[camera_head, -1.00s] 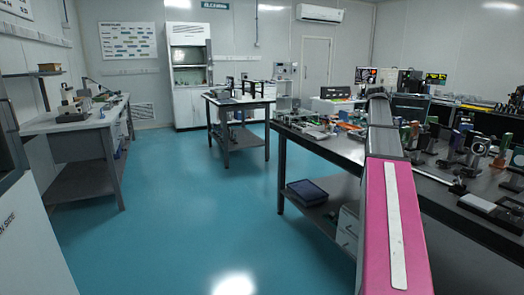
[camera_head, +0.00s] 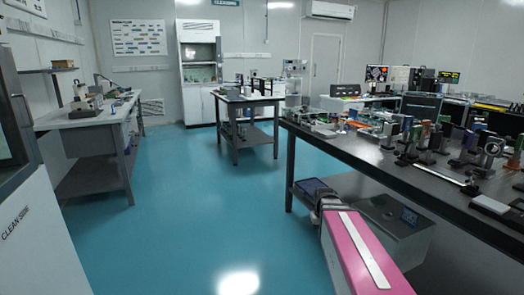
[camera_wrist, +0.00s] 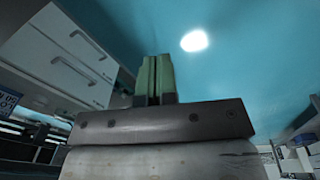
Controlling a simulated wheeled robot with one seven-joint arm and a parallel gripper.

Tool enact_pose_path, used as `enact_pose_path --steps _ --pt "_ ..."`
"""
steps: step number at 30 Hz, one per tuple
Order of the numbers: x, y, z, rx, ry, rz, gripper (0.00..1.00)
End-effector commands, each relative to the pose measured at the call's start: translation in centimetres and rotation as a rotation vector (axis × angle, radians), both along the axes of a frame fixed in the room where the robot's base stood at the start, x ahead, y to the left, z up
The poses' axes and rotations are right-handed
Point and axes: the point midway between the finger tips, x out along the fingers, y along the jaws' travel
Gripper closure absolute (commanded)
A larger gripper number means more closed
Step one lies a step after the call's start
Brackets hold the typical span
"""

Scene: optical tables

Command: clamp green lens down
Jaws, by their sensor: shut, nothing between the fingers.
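My gripper (camera_wrist: 154,78) shows in the wrist view with its two greenish fingers together, shut and empty, in front of the blue floor. In the head view my pink arm link reaches low beside the right-hand optical table (camera_head: 375,170), below its top; the fingers are not visible there. Many small optical mounts (camera_head: 470,140) stand on that table at the right. Some have green parts, but they are too small to tell which is the green lens or how its clamp stands. The gripper is apart from all of them.
A drawer unit (camera_wrist: 75,55) shows close at the left in the wrist view. A dark blue bin (camera_head: 312,187) sits on the table's lower shelf. A smaller table (camera_head: 247,98) stands in the middle and a bench (camera_head: 85,118) at the left. The blue floor (camera_head: 190,220) between is clear.

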Motion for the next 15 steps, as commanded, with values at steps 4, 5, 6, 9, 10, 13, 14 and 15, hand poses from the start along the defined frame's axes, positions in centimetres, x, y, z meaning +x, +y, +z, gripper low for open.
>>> enact_pose_path --steps 4,5,6,9,10,13,14,15 --pt "-4.9 3.3 -3.2 0.031 0.027 -0.044 1.0" --pt "-5.6 3.8 -3.7 0.036 0.03 -0.052 1.0" --pt "-6.4 4.3 -4.3 0.042 0.035 -0.063 1.0" --pt "-7.9 5.3 -5.3 0.051 0.045 -0.082 1.0" --pt "-8.2 5.5 -5.5 0.053 0.047 -0.086 1.0" --pt "-8.7 5.9 -5.8 0.057 0.049 -0.095 0.71" --pt "-8.7 5.9 -5.9 0.058 0.05 -0.096 0.61" --pt "-8.7 5.9 -5.9 0.058 0.05 -0.097 0.48"
